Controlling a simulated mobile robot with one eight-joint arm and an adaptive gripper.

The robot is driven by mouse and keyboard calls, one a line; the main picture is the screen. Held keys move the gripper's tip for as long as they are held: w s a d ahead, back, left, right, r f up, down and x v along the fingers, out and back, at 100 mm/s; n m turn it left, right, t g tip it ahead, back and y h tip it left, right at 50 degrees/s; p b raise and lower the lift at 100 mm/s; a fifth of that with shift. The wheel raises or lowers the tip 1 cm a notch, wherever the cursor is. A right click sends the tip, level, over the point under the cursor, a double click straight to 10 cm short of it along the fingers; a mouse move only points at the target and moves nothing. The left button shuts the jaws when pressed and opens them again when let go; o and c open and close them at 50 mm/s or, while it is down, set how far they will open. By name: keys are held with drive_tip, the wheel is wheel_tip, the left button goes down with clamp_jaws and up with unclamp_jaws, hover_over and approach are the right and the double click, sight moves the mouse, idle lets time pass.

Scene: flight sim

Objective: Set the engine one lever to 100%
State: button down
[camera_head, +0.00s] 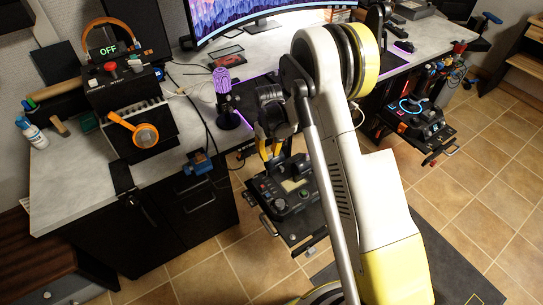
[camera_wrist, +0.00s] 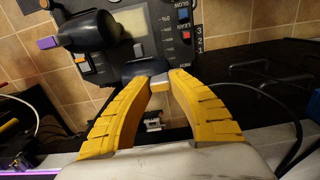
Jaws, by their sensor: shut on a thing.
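The throttle unit (camera_head: 290,195) sits on a black mount at the desk's front edge, left of my white arm in the head view. In the wrist view its panel (camera_wrist: 200,15) fills the top, with red and blue buttons and a screen. A dark rounded handle (camera_wrist: 85,32) shows at the upper left there. My gripper (camera_wrist: 160,78) has its yellow fingertips shut on a small grey lever end (camera_wrist: 159,83) at the panel's near edge. I cannot read a label on it. In the head view my gripper (camera_head: 271,150) is above the unit, and the arm partly hides the area.
A purple microphone (camera_head: 226,98) stands on the desk behind, left of my gripper. A joystick unit (camera_head: 418,115) is mounted at the right. Cables (camera_wrist: 285,110) hang near the fingers. Tiled floor lies below.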

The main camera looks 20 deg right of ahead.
drive_tip(key=c, duration=1.2)
unclamp_jaws()
drive_tip(key=shift+w+a+f, duration=0.1)
drive_tip(key=shift+w+a, duration=0.05)
drive_tip(key=shift+w, duration=0.1)
wheel_tip(320, 180, up, 12)
drive_tip(key=shift+r, duration=0.1)
drive_tip(key=s+d+r+m+t, duration=0.2)
drive_tip(key=s+r+t, duration=0.1)
drive_tip(key=s+r, duration=1)
drive_tip(key=s+r+t, duration=0.1)
drive_tip(key=s, duration=0.4)
drive_tip(key=s+r+m+t, duration=0.1)
drive_tip(key=s+r, duration=0.1)
drive_tip(key=s, duration=0.3)
drive_tip(key=s+r+t, duration=0.1)
drive_tip(key=s+t, duration=0.1)
drive_tip(key=s, duration=0.3)
drive_tip(key=shift+s+d+r+m, duration=0.1)
drive_tip(key=shift+d+r+m, duration=0.2)
drive_tip(key=shift+d, duration=0.05)
